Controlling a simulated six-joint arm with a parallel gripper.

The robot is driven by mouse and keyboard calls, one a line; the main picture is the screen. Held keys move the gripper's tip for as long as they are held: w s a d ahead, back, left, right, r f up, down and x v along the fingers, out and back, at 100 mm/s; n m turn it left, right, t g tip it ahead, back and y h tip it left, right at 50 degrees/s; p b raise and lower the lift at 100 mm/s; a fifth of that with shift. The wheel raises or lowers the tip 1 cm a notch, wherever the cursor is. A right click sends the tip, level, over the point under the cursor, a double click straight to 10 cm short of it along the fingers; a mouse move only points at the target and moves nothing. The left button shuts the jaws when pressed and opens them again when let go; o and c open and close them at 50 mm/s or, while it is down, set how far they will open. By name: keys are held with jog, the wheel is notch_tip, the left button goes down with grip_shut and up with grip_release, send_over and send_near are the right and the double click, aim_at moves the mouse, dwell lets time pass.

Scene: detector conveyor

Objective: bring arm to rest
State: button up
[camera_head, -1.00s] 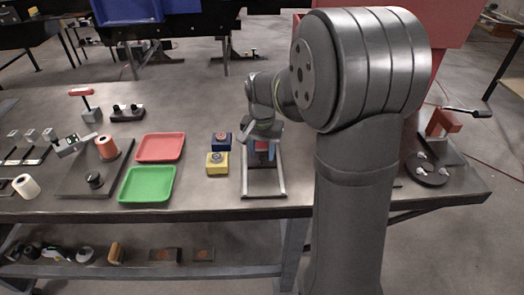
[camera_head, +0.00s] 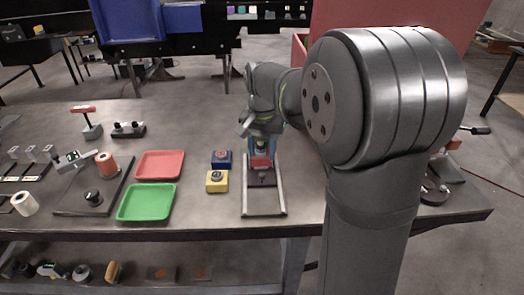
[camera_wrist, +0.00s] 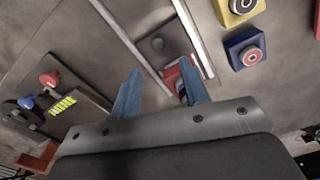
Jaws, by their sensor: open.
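My gripper (camera_wrist: 160,72) is open, with its two blue fingers spread and nothing seen held between them. In the head view my gripper (camera_head: 265,142) hangs over the far part of the railed conveyor frame (camera_head: 248,195). A red block (camera_head: 260,162) sits between the rails just below the gripper. In the wrist view the red block (camera_wrist: 171,76) shows partly behind the right finger. I cannot tell the exact gap between finger and block.
A blue button box (camera_head: 222,159) and a yellow button box (camera_head: 217,182) stand just left of the frame. A red tray (camera_head: 160,164) and a green tray (camera_head: 146,202) lie further left. My upper arm hides much of the table's right side.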

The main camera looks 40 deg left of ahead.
aim_at(262, 173)
notch_tip(262, 173, down, 8)
jog(key=shift+s+d+r, duration=0.1)
jog(key=s+d, duration=0.3)
jog(key=shift+s+d+r, duration=0.15)
jog(key=shift+s+d, duration=0.05)
jog(key=shift+s, duration=0.05)
jog(key=shift+s+d, duration=0.5)
jog(key=shift+d, duration=0.05)
